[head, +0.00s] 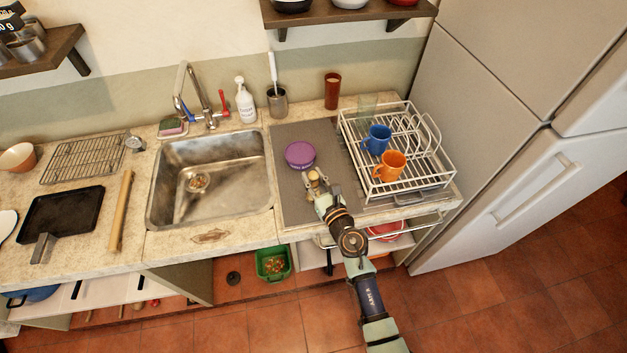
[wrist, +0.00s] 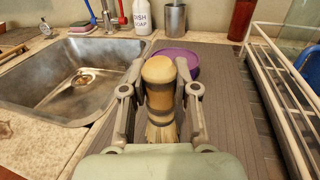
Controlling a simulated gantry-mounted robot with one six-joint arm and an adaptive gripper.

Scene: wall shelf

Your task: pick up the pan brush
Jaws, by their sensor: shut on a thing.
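The pan brush (wrist: 159,92) has a rounded wooden head and pale bristles that point down in the wrist view. My gripper (head: 316,182) is over the grey drying mat (head: 290,208), in front of the purple round container (head: 300,154). In the wrist view, my gripper (wrist: 160,88) has a finger on each side of the brush and is shut on it. The brush looks upright. In the head view the brush (head: 313,176) is small and partly covered by the gripper. I cannot tell whether its bristles touch the mat.
The white dish rack (head: 425,178) with a blue mug (head: 377,139) and an orange mug (head: 389,165) stands just right of the gripper. The steel sink (head: 211,212) is to the left. A soap bottle (head: 245,104) and a steel holder (head: 277,103) stand behind.

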